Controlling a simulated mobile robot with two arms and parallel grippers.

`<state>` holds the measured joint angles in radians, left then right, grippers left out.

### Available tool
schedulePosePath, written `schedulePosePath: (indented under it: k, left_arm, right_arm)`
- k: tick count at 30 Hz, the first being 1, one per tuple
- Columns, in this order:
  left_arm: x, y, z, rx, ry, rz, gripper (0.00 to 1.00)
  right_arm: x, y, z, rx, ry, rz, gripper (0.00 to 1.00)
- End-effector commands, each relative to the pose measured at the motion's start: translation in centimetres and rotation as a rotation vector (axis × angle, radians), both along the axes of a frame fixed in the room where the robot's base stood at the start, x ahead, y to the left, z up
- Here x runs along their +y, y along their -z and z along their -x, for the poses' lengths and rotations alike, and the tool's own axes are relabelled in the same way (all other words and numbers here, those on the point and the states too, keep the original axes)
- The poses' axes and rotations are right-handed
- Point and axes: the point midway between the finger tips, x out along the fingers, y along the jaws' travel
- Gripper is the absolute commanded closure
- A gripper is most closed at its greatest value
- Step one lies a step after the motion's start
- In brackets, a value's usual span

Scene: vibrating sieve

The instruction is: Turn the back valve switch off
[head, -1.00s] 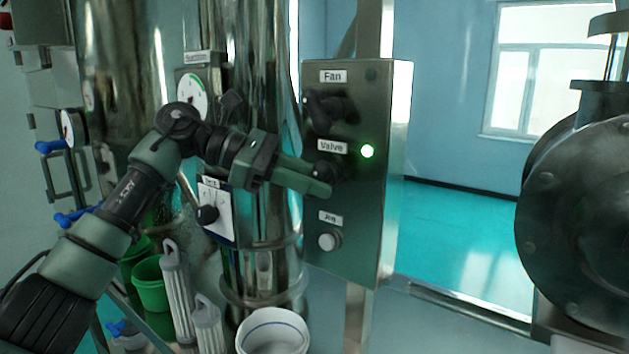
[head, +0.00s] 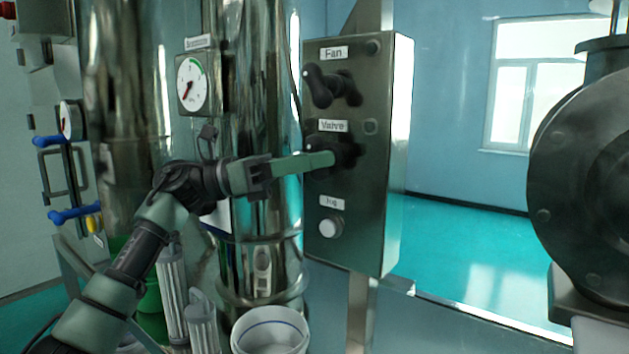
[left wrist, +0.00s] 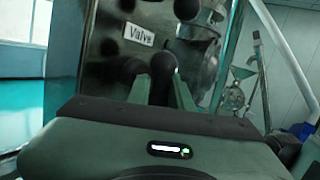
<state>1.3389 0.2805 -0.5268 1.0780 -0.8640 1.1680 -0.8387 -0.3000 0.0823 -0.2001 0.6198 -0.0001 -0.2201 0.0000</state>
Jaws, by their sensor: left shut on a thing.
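The metal control panel (head: 380,210) carries a Fan knob (head: 325,86), a Valve knob (head: 345,153) and a Jog button (head: 330,228). The lamp (head: 370,127) beside the Valve label is dark. My left gripper (head: 328,158) reaches the Valve knob from the left and is shut on it, hiding part of it. In the left wrist view, the black Valve knob (left wrist: 163,70) sits between the two green fingers, below the Valve label (left wrist: 139,34). My right gripper is not in view.
A pressure gauge (head: 192,83) is on the steel column left of the panel. A white bucket (head: 270,332) stands below. A large dark round machine (head: 585,190) is at the right. Open floor (head: 465,250) lies behind the panel.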

Motion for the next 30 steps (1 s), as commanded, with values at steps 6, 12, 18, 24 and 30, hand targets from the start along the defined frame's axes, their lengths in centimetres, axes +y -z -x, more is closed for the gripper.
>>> schedulePosePath:
  k: [6,12,18,24,30]
  left_arm:
    - [0.0,0.2,0.1,0.096,0.0,0.142,1.0]
    - [0.0,-0.1,0.1,0.16,0.0,0.23,1.0]
    - [0.0,-0.4,0.1,0.194,0.0,0.279,1.0]
    - [0.1,-0.6,0.1,0.207,-0.001,0.298,1.0]
    - [0.1,-0.7,0.1,0.209,-0.002,0.3,1.0]
  right_arm:
    - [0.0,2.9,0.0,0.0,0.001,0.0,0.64]
    - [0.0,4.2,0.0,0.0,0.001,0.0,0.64]
    - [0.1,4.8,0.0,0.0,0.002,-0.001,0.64]
    - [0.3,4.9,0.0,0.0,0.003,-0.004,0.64]
    - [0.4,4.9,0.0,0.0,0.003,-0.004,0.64]
